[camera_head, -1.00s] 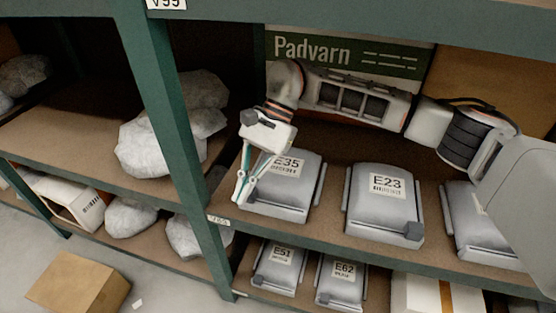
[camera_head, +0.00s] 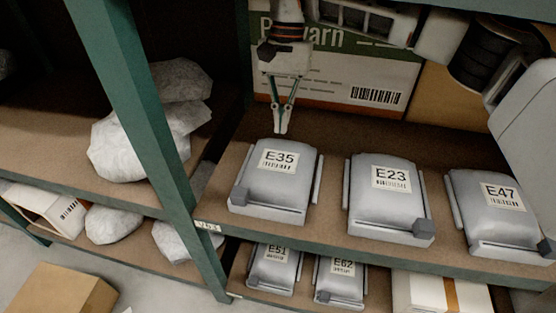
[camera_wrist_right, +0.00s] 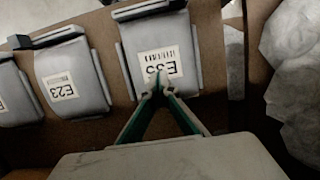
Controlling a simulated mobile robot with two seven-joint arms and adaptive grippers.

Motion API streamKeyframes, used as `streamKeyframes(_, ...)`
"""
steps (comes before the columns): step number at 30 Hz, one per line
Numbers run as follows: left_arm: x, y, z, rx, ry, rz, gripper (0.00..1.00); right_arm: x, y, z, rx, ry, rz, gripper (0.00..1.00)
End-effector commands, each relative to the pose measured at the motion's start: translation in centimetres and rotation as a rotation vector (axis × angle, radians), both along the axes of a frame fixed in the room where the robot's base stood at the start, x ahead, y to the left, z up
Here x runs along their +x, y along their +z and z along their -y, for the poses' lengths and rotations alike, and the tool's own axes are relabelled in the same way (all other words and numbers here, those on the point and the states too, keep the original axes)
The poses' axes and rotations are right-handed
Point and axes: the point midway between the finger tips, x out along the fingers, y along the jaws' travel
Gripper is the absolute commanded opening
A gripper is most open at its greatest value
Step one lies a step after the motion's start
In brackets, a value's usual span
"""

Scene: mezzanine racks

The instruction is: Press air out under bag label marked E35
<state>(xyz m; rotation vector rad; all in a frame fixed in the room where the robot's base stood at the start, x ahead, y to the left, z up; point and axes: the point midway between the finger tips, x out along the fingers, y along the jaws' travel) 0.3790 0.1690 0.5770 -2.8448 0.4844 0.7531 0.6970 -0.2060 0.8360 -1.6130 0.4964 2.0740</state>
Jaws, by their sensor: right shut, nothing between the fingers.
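The grey bag labelled E35 (camera_head: 272,199) lies puffed up in a tray on the middle shelf. My left gripper is not in view.
Bags E23 (camera_head: 385,209) and E47 (camera_head: 500,222) lie to the right on the same shelf. A green rack post (camera_head: 140,130) stands at left, with crumpled pale bundles (camera_head: 120,150) beyond it. A Padvarn box (camera_head: 340,85) stands behind.

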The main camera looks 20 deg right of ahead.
Motion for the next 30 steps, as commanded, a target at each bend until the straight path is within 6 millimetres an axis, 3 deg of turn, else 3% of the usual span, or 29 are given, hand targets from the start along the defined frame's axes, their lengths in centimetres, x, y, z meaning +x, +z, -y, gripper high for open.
streamKeyframes(5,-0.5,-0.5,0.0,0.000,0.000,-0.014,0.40,-0.1,-0.6,-0.1,0.001,0.000,-0.004,0.00)
streamKeyframes(10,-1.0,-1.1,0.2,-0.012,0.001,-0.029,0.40,-0.5,-2.6,-0.3,0.001,0.002,-0.009,0.00)
streamKeyframes(19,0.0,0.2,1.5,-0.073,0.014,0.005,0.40,-1.2,-6.0,-0.8,0.002,0.001,-0.010,0.00)
streamKeyframes(30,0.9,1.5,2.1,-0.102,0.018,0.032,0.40,-1.5,-6.8,-1.0,0.001,0.000,0.000,0.00)
